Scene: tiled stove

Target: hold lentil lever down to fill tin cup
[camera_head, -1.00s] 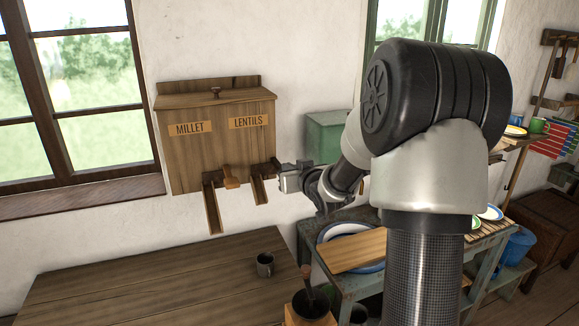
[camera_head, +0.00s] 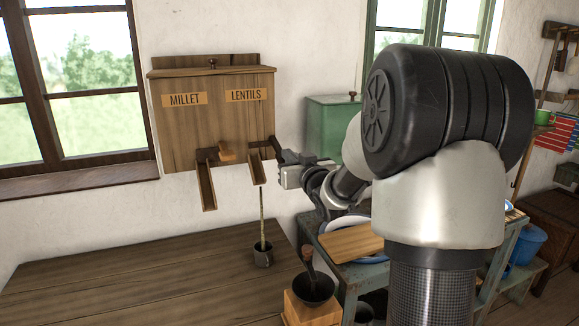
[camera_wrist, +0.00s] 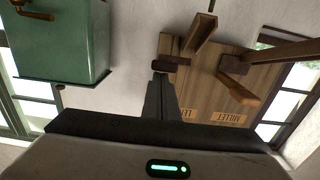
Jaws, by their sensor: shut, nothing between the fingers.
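A wooden wall dispenser (camera_head: 213,125) carries the labels MILLET and LENTILS. From the end of the lentil chute (camera_head: 256,172) a thin stream (camera_head: 262,215) falls into the tin cup (camera_head: 263,257), which stands upright on the table below. How full the cup is cannot be seen. My gripper (camera_head: 281,156) is shut and empty at the right of the lentil chute. In the wrist view its fingertips (camera_wrist: 160,76) meet the dark lentil lever (camera_wrist: 171,63) and seem to touch it. My fingers partly hide the lever.
The millet chute (camera_head: 206,186) with its lighter lever (camera_head: 227,152) is to the left, with nothing flowing. The wooden table (camera_head: 150,275) is clear around the cup. A grinder (camera_head: 313,295) stands to the right, and a green box (camera_head: 330,125) is behind my wrist.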

